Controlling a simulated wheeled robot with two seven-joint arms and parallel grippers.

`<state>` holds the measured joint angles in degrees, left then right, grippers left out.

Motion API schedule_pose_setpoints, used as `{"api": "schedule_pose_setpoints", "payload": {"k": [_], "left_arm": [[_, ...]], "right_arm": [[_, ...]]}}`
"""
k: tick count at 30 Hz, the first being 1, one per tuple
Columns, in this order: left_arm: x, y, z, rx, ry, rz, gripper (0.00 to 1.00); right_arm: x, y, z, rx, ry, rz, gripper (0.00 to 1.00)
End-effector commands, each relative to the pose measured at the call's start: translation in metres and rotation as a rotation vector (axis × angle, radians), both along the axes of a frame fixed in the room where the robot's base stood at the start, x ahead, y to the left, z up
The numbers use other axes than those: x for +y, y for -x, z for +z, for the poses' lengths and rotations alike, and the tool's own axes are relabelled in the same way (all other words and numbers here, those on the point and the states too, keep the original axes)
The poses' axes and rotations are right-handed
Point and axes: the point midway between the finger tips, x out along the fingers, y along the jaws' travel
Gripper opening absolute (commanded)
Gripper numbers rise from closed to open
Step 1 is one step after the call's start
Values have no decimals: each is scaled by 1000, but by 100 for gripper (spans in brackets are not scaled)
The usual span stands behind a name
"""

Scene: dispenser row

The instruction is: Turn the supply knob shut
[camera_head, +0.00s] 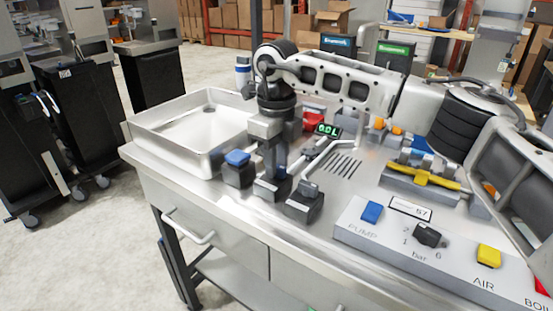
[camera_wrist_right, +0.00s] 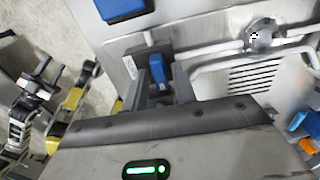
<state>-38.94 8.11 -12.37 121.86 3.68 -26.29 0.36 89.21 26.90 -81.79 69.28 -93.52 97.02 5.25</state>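My right gripper (camera_head: 275,168) points down over the middle of three small grey blocks (camera_head: 270,190) on the steel counter. In the right wrist view a blue upright knob (camera_wrist_right: 158,70) shows between the dark fingers of that gripper (camera_wrist_right: 160,88). Whether the fingers press on it cannot be told. The left block carries a wide blue top (camera_head: 237,158); the right block has a grey top (camera_head: 309,189). A black knob (camera_head: 429,235) sits on the front panel beside bar markings. My left gripper is out of view.
A steel sink (camera_head: 190,147) lies left of the blocks. A small green-lit display (camera_head: 327,129), pipes and drain slots lie behind and right. A yellow lever (camera_head: 425,177) and panel buttons, blue (camera_head: 372,212) and yellow (camera_head: 489,255), are at right. My right arm spans above the counter.

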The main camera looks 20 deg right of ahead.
Motion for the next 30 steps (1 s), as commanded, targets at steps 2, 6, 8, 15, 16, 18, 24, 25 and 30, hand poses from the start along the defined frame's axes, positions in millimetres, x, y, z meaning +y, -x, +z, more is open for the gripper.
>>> {"api": "schedule_pose_setpoints", "payload": {"k": [2,6,8,15,16,18,24,25,30], "left_arm": [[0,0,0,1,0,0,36],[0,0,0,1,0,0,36],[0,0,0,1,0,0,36],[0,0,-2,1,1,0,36],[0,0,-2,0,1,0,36],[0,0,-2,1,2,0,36],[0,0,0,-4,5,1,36],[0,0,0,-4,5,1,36],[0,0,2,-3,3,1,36]], "right_arm": [[0,0,0,0,0,0,35],[0,0,0,1,-1,2,35],[0,0,0,1,0,3,35],[1,0,20,-2,-2,3,35],[1,0,25,-2,-2,3,35],[1,-1,41,-4,-1,4,35],[1,0,92,-4,-1,2,35],[1,0,99,-4,0,2,35],[1,0,134,-2,-1,2,35]]}}
